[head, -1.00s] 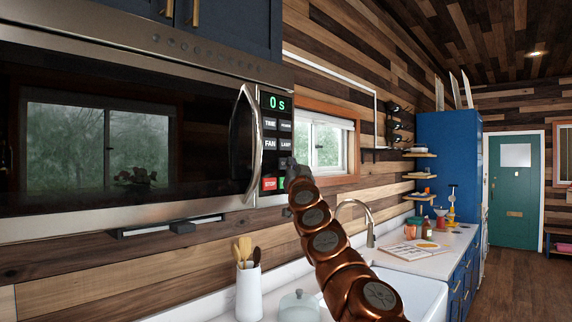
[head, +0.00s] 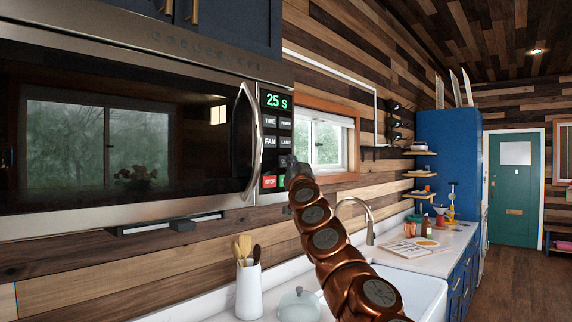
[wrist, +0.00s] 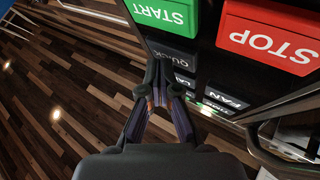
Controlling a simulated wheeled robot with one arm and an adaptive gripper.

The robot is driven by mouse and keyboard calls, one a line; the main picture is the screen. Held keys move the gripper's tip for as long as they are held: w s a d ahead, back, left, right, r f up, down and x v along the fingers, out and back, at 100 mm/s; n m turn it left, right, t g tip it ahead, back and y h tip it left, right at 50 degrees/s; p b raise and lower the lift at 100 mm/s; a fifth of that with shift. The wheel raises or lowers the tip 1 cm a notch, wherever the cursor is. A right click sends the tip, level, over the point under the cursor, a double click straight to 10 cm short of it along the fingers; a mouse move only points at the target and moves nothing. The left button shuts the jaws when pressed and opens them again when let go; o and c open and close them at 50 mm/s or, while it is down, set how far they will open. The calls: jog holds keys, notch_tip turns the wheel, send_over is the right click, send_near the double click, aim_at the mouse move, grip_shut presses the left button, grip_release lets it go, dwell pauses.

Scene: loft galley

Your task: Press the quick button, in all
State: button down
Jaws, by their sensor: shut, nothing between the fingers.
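The microwave (head: 110,215) has a control panel with a green display (head: 276,101) reading 25 S. In the wrist view the panel is upside down. The dark quick button (wrist: 172,54) there lies between the green start button (wrist: 162,12) and the lower dark buttons. My gripper (wrist: 160,68) is shut and empty, its fingertips at the lower left edge of the quick button. I cannot tell whether they touch it. In the head view my gripper (head: 292,163) is at the panel's right edge and hides the quick button.
The red stop button (wrist: 268,38) is beside start. The fan button (wrist: 226,98) is nearby. The microwave's curved door handle (head: 251,145) stands out left of the panel.

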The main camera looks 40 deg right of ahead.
jog(key=shift+s+f+b, duration=0.2)
jog(key=shift+s+b, duration=0.2)
jog(key=shift+b, duration=0.25)
jog(key=shift+s+r, duration=0.15)
jog(key=shift+b, duration=0.3)
jog(key=s+b, duration=0.5)
jog(key=b, duration=0.1)
jog(key=shift+d+b, duration=0.2)
jog(key=shift+b, duration=0.1)
dwell(0.7)
